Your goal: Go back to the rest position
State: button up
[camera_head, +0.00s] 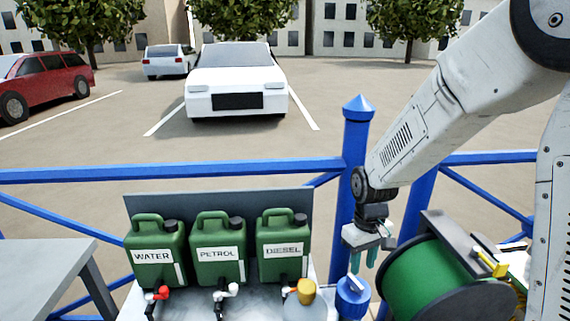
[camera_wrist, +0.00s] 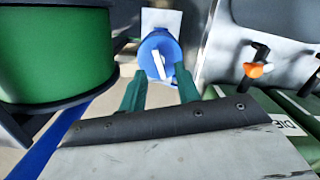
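My gripper (camera_head: 362,262) hangs from my white arm on the right of the head view, above a blue container (camera_head: 352,298) with a white handle on top. In the wrist view my gripper (camera_wrist: 160,88) shows two teal fingers spread apart, with nothing between them. The blue container (camera_wrist: 152,42) with its white handle lies beyond the fingertips in that view and looks apart from them.
Green WATER (camera_head: 155,255), PETROL (camera_head: 217,250) and DIESEL (camera_head: 283,247) cans with taps stand left of my gripper. A green reel (camera_head: 425,285) stands close on the right. A blue post (camera_head: 352,190) and railing (camera_head: 170,171) run behind. A grey table (camera_head: 40,265) is at left.

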jog(key=s+d+r+m+t, duration=0.1)
jog(key=s+r, duration=0.8)
jog(key=s, duration=0.2)
jog(key=s+d+r+m+t, duration=0.1)
jog(key=s+d+r+m, duration=0.1)
jog(key=s+r, duration=0.7)
jog(key=shift+s+r+m, duration=0.3)
jog(key=shift+s+r, duration=0.05)
jog(key=shift+s, duration=1.45)
jog(key=shift+s+a, duration=0.1)
jog(key=shift+a, duration=0.05)
